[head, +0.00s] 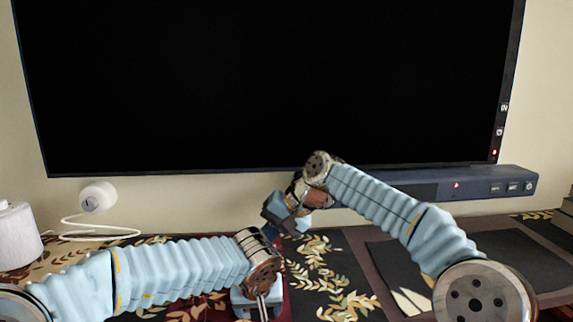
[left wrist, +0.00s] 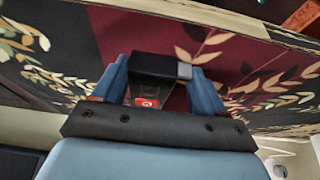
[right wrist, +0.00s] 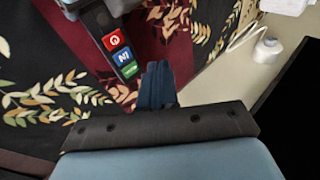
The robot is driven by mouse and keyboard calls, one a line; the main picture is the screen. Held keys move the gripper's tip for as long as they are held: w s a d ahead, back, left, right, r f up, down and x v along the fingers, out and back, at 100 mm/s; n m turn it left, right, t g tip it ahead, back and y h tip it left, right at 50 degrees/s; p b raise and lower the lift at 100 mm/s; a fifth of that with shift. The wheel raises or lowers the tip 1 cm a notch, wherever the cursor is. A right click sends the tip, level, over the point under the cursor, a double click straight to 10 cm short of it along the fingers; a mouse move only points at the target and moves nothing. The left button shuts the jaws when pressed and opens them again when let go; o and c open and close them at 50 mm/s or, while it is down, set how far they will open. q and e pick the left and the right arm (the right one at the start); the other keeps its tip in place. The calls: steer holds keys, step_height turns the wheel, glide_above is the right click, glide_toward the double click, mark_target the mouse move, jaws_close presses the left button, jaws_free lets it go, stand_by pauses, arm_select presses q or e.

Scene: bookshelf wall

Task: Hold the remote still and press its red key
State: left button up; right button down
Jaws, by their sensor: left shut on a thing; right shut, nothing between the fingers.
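The dark remote (left wrist: 158,66) is between the two blue fingers of my left gripper (left wrist: 158,88), which is shut on it. Its red key (left wrist: 148,103) shows close to the palm in the left wrist view. In the right wrist view the remote (right wrist: 98,17) enters from the top, with the red key (right wrist: 113,40) above a blue and a green key. My right gripper (right wrist: 157,66) is shut and empty. Its tips appear right of and below the keys, with a gap in the picture. In the head view my left gripper (head: 261,303) is low centre; the remote is not clear there.
A patterned cloth (head: 325,265) covers the surface. A large black screen (head: 270,85) and a soundbar (head: 470,185) stand behind. A white camera-like device (head: 98,196) with a cable and a white cylinder (head: 17,235) are at left. A dark mat (head: 400,265) lies at right.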

steer(key=shift+s+f+n+t+y, duration=0.1)
steer(key=shift+f+n+t+y, duration=0.15)
steer(key=shift+f+n, duration=0.95)
steer(key=shift+s+f+n+t+y, duration=0.25)
steer(key=shift+f+n, duration=0.4)
steer(key=shift+f, duration=1)
steer(key=shift+w+f+n+t+y, duration=0.1)
steer(key=shift+f+n+t, duration=0.2)
steer(key=shift+f+n, duration=0.9)
steer(key=shift+f+m, duration=0.25)
steer(key=shift+f, duration=0.4)
steer(key=shift+f, duration=0.25)
steer(key=shift+r, duration=0.7)
